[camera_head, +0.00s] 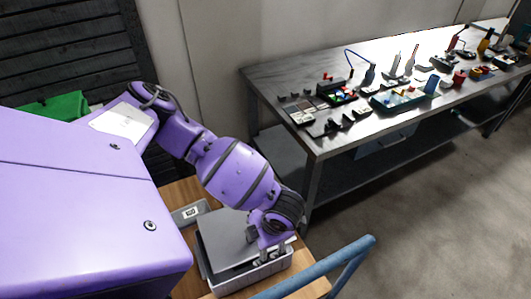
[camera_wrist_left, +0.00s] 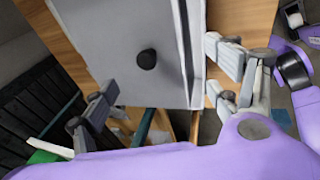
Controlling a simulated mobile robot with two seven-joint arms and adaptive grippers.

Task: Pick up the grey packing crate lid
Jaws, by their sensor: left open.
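The grey packing crate lid (camera_head: 222,232) is a flat grey panel resting on a light grey crate (camera_head: 238,285) on a wooden surface. In the left wrist view the lid (camera_wrist_left: 115,45) fills the upper middle and carries a dark round knob (camera_wrist_left: 147,59). The crate's pale rim (camera_wrist_left: 197,40) shows along the lid's right side. My left gripper (camera_head: 268,252) is at the right end of the crate, partly hiding it. In the left wrist view its open fingers (camera_wrist_left: 162,78) are spread to either side of the picture, with the lid between them; contact cannot be told. My right gripper is out of view.
A small grey box with a label (camera_head: 190,213) stands behind the crate. A blue rail (camera_head: 318,268) crosses in front at lower right. A metal workbench (camera_head: 290,85) with many tools and small parts stands behind. The wooden surface (camera_head: 180,190) is narrow; open floor (camera_head: 430,220) lies to the right.

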